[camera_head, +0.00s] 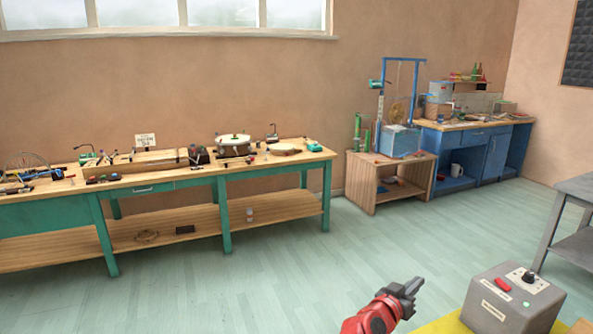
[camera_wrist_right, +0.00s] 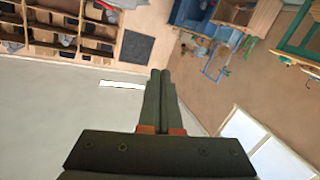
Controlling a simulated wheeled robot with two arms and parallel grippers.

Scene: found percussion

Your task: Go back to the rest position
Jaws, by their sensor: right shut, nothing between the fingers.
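My right gripper (camera_head: 411,287) shows at the bottom of the head view, on a red wrist, raised in front of the floor. Its dark fingers are together and hold nothing. In the right wrist view the same fingers (camera_wrist_right: 160,75) are closed side by side, with the room tilted behind them. My left gripper is not in view.
A grey control box (camera_head: 513,300) with a red button and a black knob stands on a yellow surface (camera_head: 445,325) right of my gripper. A grey table (camera_head: 575,187) is at the right edge. A long green workbench (camera_head: 221,207) lines the far wall. The floor (camera_head: 290,280) between is clear.

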